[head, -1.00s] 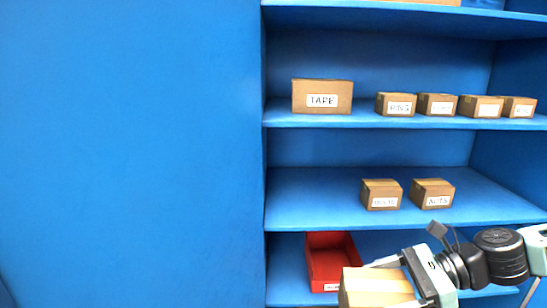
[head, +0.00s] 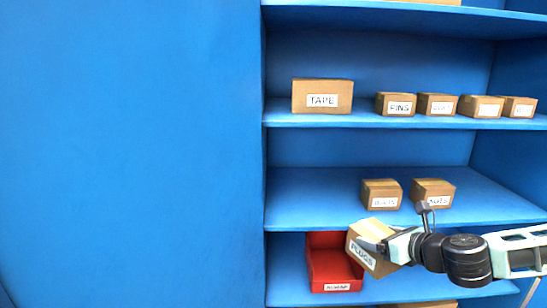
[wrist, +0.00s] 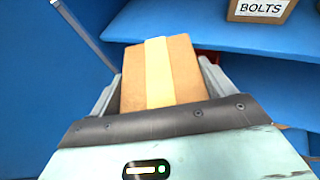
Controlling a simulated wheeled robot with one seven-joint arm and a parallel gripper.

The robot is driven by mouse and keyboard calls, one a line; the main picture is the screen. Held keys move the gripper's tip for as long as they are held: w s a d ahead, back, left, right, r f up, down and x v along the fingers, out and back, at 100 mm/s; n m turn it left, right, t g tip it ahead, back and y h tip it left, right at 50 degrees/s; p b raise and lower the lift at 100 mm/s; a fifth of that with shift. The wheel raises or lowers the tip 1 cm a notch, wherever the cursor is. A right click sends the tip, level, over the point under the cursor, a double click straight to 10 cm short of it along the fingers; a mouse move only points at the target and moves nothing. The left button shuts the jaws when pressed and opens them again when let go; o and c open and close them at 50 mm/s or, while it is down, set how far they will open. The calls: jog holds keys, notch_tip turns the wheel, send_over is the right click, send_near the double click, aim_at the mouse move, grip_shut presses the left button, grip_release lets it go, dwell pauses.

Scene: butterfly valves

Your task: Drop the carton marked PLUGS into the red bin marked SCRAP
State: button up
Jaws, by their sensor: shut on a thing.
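The carton marked PLUGS (head: 365,249) is tan with a white label and is tilted. My gripper (head: 388,246) is shut on it, and in the wrist view the carton (wrist: 160,72) sits between the two fingers. The red bin marked SCRAP (head: 335,286) stands on the lower shelf, just left of the carton in the head view. The carton overlaps the bin's right edge in the picture; I cannot tell whether it is over the bin. In the wrist view the carton hides nearly all of the bin, with a bit of red showing behind it.
On the shelf above stand the BOLTS carton (head: 381,194) and the NUTS carton (head: 432,193), close above my arm. The TAPE carton (head: 322,96) and several small cartons are higher up. Another carton top shows at the bottom edge (head: 425,304). The blue panel (head: 130,150) fills the left.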

jog(key=w+d+m+t+h, duration=0.1)
jog(key=w+d+m+h, duration=0.2)
jog(key=d+m+h, duration=0.2)
jog(key=shift+d+h, duration=0.4)
jog(key=shift+d, duration=0.05)
